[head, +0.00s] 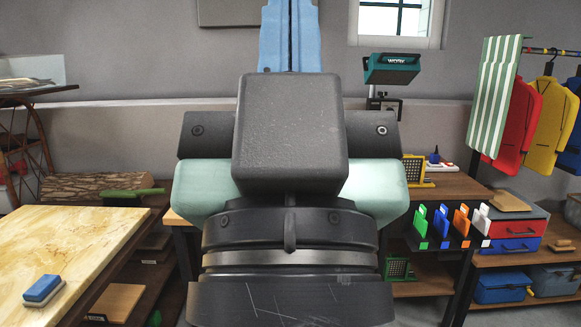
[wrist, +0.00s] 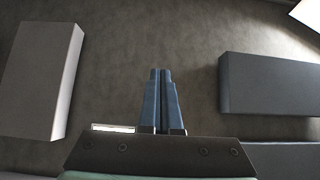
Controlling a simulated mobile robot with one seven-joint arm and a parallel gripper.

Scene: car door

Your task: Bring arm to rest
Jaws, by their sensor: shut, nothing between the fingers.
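My gripper (head: 290,30) points up in the middle of the head view, its blue fingers side by side and cut off by the top edge. My dark wrist housing and arm fill the centre and hide what lies behind. In the wrist view my gripper (wrist: 160,75) is shut, with the two blue fingers together and nothing between them. The fingers are in front of a plain grey-brown surface and appear apart from everything around them. No car door can be made out in either view.
A wooden table (head: 70,240) with a blue block (head: 43,289) stands at left. A shelf at right holds coloured holders (head: 450,226), beside hanging jackets (head: 555,110). The wrist view has a pale block (wrist: 40,80) at left and a grey block (wrist: 270,85) at right.

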